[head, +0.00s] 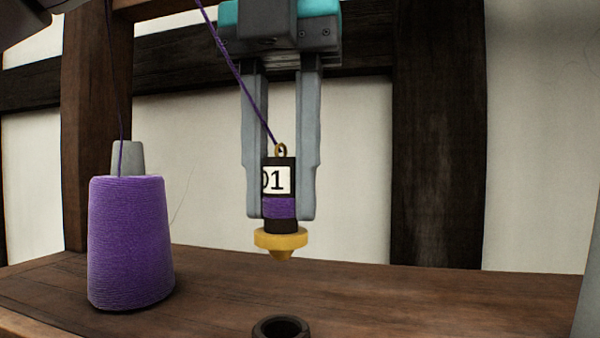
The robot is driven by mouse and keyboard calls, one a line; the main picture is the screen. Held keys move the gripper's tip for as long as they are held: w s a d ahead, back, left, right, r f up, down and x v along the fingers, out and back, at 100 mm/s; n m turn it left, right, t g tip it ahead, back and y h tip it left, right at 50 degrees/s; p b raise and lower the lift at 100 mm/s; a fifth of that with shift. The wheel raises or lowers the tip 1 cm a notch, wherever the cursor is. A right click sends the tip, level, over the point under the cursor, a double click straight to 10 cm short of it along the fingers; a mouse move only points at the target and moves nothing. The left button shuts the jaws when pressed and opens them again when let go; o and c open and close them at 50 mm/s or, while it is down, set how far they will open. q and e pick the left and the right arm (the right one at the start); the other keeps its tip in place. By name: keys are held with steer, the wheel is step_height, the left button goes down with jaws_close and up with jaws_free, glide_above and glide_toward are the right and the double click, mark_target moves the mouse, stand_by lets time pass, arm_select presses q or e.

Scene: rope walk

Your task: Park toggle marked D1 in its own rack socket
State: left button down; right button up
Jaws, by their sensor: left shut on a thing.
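The toggle (281,222) is a dark upright cylinder with a purple band, a white label and a yellow flanged tip pointing down. The label reads "1" after a partly hidden letter that looks like D. My left gripper (280,212) is shut on it, with one finger on each side. A purple cord (243,88) runs from the ring on its top up to the left. A dark round socket (281,328) is on the wooden shelf below the toggle, cut off by the picture's bottom edge. The toggle hangs clear above it. My right gripper is not in view.
A purple thread cone (130,245) stands on the shelf (430,300) at the left, with its thread rising upward. Dark wooden posts (436,130) and a beam stand behind. The shelf right of the socket is clear.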

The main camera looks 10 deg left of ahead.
mark_target(279, 231)
arm_select(q)
steer(key=shift+s+f, duration=0.15)
steer(key=shift+f, duration=2.75)
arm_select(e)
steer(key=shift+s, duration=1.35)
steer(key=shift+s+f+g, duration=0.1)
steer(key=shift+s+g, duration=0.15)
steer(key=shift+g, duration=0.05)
arm_select(q)
steer(key=shift+f, duration=0.2)
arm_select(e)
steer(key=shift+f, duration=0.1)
arm_select(q)
steer(key=c, duration=0.9)
jaws_free()
steer(key=shift+c, duration=0.2)
steer(key=shift+s, duration=0.15)
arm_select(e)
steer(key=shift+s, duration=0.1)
